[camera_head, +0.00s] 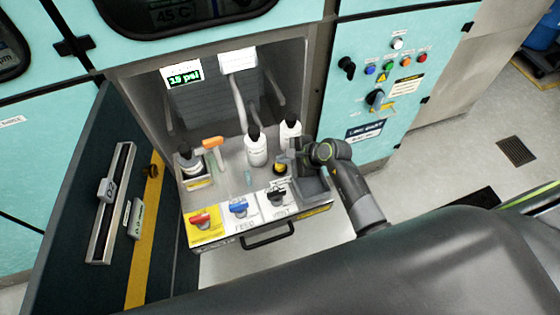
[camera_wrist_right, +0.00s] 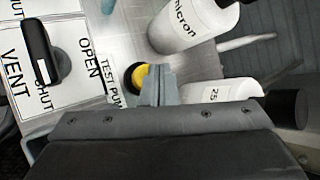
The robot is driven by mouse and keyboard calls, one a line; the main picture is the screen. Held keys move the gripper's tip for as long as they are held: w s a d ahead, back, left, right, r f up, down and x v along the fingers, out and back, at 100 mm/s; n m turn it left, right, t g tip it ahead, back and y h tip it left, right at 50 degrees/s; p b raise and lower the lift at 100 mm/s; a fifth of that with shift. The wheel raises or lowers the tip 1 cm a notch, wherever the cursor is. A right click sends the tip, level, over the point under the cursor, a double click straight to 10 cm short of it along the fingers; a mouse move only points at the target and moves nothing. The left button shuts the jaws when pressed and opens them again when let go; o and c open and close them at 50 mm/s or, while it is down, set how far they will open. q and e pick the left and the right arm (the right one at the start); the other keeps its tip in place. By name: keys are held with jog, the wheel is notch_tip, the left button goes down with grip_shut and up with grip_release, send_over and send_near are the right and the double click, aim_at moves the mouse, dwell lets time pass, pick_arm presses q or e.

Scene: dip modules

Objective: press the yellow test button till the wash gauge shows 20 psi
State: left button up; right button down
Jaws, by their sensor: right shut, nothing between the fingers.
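The yellow test button (camera_head: 280,168) sits in a dark ring on the pull-out tray (camera_head: 232,165). In the right wrist view the button (camera_wrist_right: 138,76) is partly covered by the fingertips. My right gripper (camera_head: 291,158) is shut and empty. Its tips (camera_wrist_right: 157,82) are at the button's edge in the wrist view; I cannot tell whether they touch it. The wash gauge (camera_head: 184,76) is a small display in the back of the compartment with green digits, which look like 18 or 19 psi. My left gripper is not in view.
White bottles (camera_head: 256,148) stand behind the button, close to the gripper. Red (camera_head: 199,218), blue (camera_head: 238,208) and black (camera_head: 277,194) valve handles line the tray front. An open door (camera_head: 85,200) stands at left. A control panel (camera_head: 400,80) is at right.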

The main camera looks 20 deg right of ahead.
aim_at(284, 166)
jog(key=shift+r, duration=0.3)
notch_tip(284, 166, up, 5)
jog(key=p, duration=0.4)
jog(key=shift+f, duration=0.1)
dwell(0.4)
dwell(0.4)
